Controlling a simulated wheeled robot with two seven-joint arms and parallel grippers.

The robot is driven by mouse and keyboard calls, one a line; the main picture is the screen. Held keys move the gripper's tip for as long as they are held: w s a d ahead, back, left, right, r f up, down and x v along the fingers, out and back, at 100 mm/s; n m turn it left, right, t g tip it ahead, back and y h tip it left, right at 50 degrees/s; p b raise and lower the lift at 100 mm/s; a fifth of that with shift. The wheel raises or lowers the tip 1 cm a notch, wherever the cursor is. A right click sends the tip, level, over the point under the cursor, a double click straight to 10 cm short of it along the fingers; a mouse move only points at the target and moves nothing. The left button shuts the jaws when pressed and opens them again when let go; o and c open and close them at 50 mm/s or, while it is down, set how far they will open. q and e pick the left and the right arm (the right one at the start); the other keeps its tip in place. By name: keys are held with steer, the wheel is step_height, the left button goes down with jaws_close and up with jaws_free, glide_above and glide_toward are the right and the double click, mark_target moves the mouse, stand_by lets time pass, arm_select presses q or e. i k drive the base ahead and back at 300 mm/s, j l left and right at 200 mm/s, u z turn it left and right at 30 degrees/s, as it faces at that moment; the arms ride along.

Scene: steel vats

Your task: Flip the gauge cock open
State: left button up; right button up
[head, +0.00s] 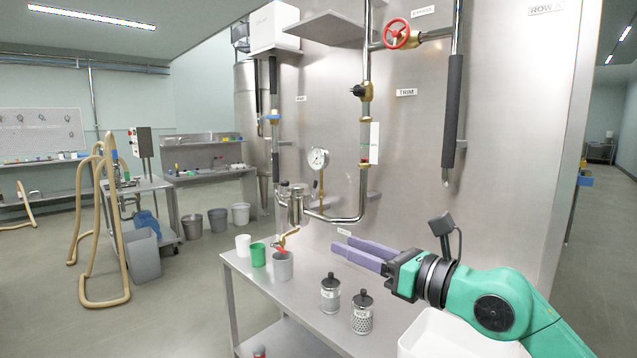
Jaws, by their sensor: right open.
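The round white pressure gauge (318,158) is mounted in front of the steel vat wall. A short brass fitting (321,188) runs down from it to the bent steel pipe below. The gauge cock's lever is too small to make out here, so I cannot tell its position. My right gripper (342,245) has purple fingers that are apart and empty. In the picture it is below and to the right of the gauge, over the steel bench, and apart from the fitting. My left gripper is not in view.
The steel bench (300,300) holds white, green and grey cups, two lidded shakers (330,294) and a white bin (450,338). A red handwheel (397,34) and a black-knobbed valve (358,90) sit higher on the pipes.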

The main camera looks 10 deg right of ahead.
mark_target(313, 194)
steer(key=i+l, duration=0.15)
steer(key=i, duration=0.25)
steer(key=i+l, duration=0.2)
steer(key=i, duration=0.2)
steer(key=i+l, duration=0.15)
steer(key=i, duration=0.3)
steer(key=i+j, duration=0.2)
steer(key=i, duration=0.15)
steer(key=u, duration=0.05)
